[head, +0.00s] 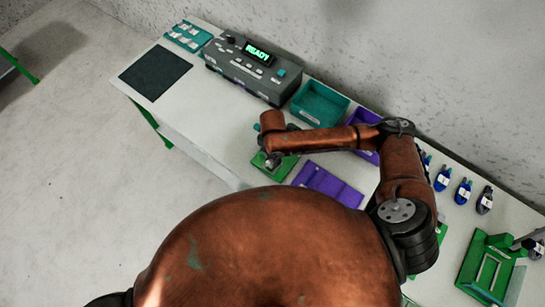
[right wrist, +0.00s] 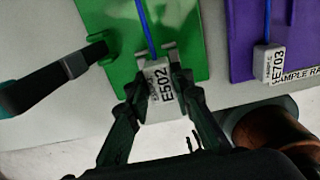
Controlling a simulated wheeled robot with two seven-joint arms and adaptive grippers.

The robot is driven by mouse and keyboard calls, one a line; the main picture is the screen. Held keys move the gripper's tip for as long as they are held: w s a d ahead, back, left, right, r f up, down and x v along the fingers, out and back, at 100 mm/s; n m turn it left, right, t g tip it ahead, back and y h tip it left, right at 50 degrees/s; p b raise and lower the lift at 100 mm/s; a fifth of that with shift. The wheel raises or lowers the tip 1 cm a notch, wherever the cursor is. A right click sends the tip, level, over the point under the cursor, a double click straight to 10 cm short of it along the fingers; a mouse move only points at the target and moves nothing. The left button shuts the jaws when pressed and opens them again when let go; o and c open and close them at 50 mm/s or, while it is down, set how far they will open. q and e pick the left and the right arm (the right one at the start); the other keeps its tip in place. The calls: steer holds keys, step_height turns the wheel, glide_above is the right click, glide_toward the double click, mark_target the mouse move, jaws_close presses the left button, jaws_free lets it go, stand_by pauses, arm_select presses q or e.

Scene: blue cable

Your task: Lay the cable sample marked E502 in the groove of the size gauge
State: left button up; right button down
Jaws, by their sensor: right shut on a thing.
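My right gripper (head: 273,158) is over the green plate (head: 287,168) on the bench. In the right wrist view, my right gripper (right wrist: 158,88) is shut on the white tag of the cable sample E502 (right wrist: 160,90), with one finger on each side. The sample's blue cable (right wrist: 147,28) runs from the tag up along the green plate (right wrist: 187,62), which looks like the size gauge. I cannot tell whether the cable sits in a groove or above it. My left gripper is not in view.
A purple sample rack (head: 327,186) stands right of the plate; it holds sample E703 (right wrist: 270,60). A dark bar (right wrist: 55,78) lies left of the plate. A grey device reading READY (head: 250,68) and a teal tray (head: 320,104) are behind. Several blue-handled tools (head: 463,191) are right.

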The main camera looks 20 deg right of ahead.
stand_by(0.8)
steer(key=shift+p, duration=0.55)
stand_by(0.3)
steer(key=shift+p, duration=0.45)
steer(key=shift+f, duration=1.45)
stand_by(1.0)
steer(key=c, duration=1.6)
jaws_free()
steer(key=shift+r, duration=0.1)
steer(key=shift+r+p, duration=3.95)
steer(key=shift+p, duration=0.1)
